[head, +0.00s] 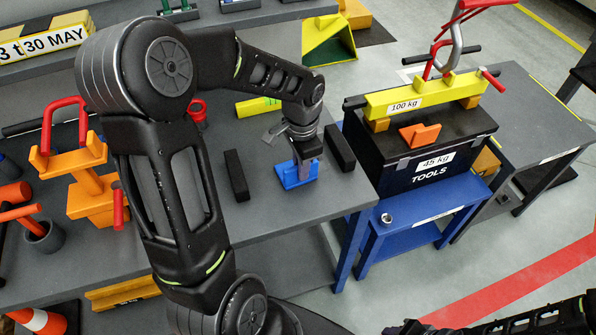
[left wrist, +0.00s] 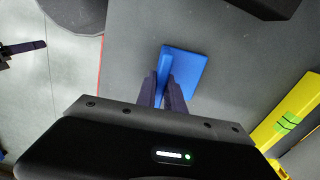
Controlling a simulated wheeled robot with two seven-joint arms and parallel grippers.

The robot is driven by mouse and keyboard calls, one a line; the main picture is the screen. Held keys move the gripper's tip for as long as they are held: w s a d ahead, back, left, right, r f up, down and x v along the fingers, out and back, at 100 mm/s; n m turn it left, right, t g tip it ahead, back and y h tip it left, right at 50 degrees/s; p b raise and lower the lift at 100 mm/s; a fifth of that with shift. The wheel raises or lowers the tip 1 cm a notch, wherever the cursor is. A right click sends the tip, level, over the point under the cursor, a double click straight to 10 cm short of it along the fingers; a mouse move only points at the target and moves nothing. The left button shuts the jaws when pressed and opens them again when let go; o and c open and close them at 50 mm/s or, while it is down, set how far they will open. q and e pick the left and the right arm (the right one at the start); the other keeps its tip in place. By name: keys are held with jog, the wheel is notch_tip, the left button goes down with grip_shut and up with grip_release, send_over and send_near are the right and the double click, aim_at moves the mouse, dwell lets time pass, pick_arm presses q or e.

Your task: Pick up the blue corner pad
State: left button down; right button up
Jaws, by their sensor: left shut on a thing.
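The blue corner pad (head: 290,178) is an L-shaped blue piece on the grey table top (head: 265,215), between two black blocks. My left gripper (head: 306,170) reaches down onto it from above and is shut on its upright flange. In the left wrist view the pad (left wrist: 187,70) shows its flat plate to the right of the fingers, and the left gripper (left wrist: 165,92) has one finger on each side of the flange. I cannot tell whether the pad touches the table. My right gripper is not clearly in view; only part of a dark arm shows at the lower right.
Black blocks stand left (head: 236,175) and right (head: 339,148) of the pad. A yellow piece (head: 258,107) lies behind. To the right, a black tool case (head: 425,150) carries a yellow beam (head: 415,97) and an orange corner pad (head: 420,134). A red-handled orange stand (head: 90,175) is at left.

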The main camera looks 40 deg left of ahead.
pick_arm(q)
jog(key=shift+r, duration=0.1)
notch_tip(320, 180, up, 10)
jog(key=shift+f+b, duration=0.1)
jog(key=shift+b, duration=0.2)
dwell(0.3)
dwell(0.7)
